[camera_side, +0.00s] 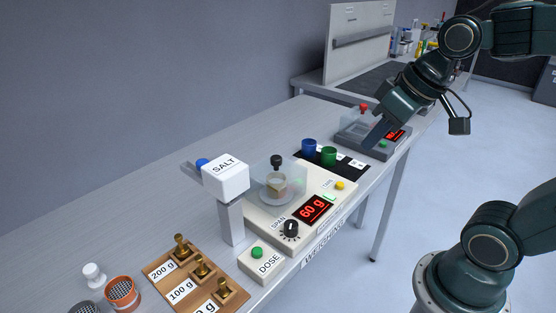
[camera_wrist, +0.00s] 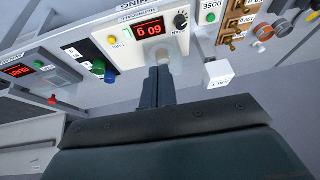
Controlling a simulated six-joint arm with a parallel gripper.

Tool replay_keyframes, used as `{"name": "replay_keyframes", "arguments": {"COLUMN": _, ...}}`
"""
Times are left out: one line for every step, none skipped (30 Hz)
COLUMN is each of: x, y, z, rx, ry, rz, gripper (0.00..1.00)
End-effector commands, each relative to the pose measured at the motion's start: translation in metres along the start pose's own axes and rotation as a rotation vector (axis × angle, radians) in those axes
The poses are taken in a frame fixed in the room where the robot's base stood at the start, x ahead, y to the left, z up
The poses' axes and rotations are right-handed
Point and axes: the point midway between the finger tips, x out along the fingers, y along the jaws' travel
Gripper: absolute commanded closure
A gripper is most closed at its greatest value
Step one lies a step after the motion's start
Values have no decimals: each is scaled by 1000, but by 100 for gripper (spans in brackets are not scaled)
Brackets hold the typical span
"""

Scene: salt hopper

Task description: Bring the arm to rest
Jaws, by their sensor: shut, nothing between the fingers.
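My gripper (camera_side: 373,138) is shut and empty. In the side view it hangs in the air near the grey device at the right end of the bench, pointing down and left. In the wrist view its two fingers (camera_wrist: 158,72) lie together. The white SALT hopper (camera_side: 226,174) stands on its post left of the scale (camera_side: 268,206). The scale's red display (camera_side: 313,209) reads 60 g, also in the wrist view (camera_wrist: 149,29).
A grey device (camera_side: 361,140) with a red display and red knob stands near my gripper. A blue cup (camera_side: 309,146) and a green cup (camera_side: 329,156) stand beside the scale. A wooden block (camera_side: 172,268) holds brass weights. The back left of the bench (camera_side: 150,208) is clear.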

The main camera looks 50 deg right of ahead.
Motion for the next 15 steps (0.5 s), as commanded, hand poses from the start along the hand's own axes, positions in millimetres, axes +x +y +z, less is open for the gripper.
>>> {"name": "replay_keyframes", "arguments": {"x": -5, "y": -3, "z": 10, "rx": -9, "ry": 10, "rz": 8, "gripper": 100}}
{"name": "replay_keyframes", "arguments": {"x": -7, "y": -3, "z": 14, "rx": -9, "ry": 13, "rz": 15, "gripper": 100}}
{"name": "replay_keyframes", "arguments": {"x": -10, "y": -4, "z": 21, "rx": -10, "ry": 16, "rz": 22, "gripper": 100}}
{"name": "replay_keyframes", "arguments": {"x": -11, "y": -4, "z": 25, "rx": -12, "ry": 18, "rz": 26, "gripper": 100}}
{"name": "replay_keyframes", "arguments": {"x": -13, "y": -4, "z": 29, "rx": -11, "ry": 22, "rz": 31, "gripper": 100}}
{"name": "replay_keyframes", "arguments": {"x": -14, "y": -4, "z": 34, "rx": -12, "ry": 25, "rz": 35, "gripper": 100}}
{"name": "replay_keyframes", "arguments": {"x": -15, "y": -3, "z": 37, "rx": -11, "ry": 26, "rz": 39, "gripper": 100}}
{"name": "replay_keyframes", "arguments": {"x": -16, "y": -3, "z": 40, "rx": -10, "ry": 27, "rz": 41, "gripper": 100}}
{"name": "replay_keyframes", "arguments": {"x": -17, "y": -3, "z": 43, "rx": -11, "ry": 29, "rz": 44, "gripper": 100}}
{"name": "replay_keyframes", "arguments": {"x": -17, "y": -3, "z": 45, "rx": -10, "ry": 30, "rz": 46, "gripper": 100}}
{"name": "replay_keyframes", "arguments": {"x": -18, "y": -2, "z": 47, "rx": -9, "ry": 31, "rz": 48, "gripper": 100}}
{"name": "replay_keyframes", "arguments": {"x": -18, "y": -2, "z": 48, "rx": -8, "ry": 32, "rz": 49, "gripper": 100}}
{"name": "replay_keyframes", "arguments": {"x": -18, "y": -2, "z": 49, "rx": -8, "ry": 32, "rz": 49, "gripper": 100}}
{"name": "replay_keyframes", "arguments": {"x": -18, "y": -2, "z": 50, "rx": -8, "ry": 32, "rz": 50, "gripper": 100}}
{"name": "replay_keyframes", "arguments": {"x": -18, "y": -2, "z": 50, "rx": -8, "ry": 32, "rz": 50, "gripper": 100}}
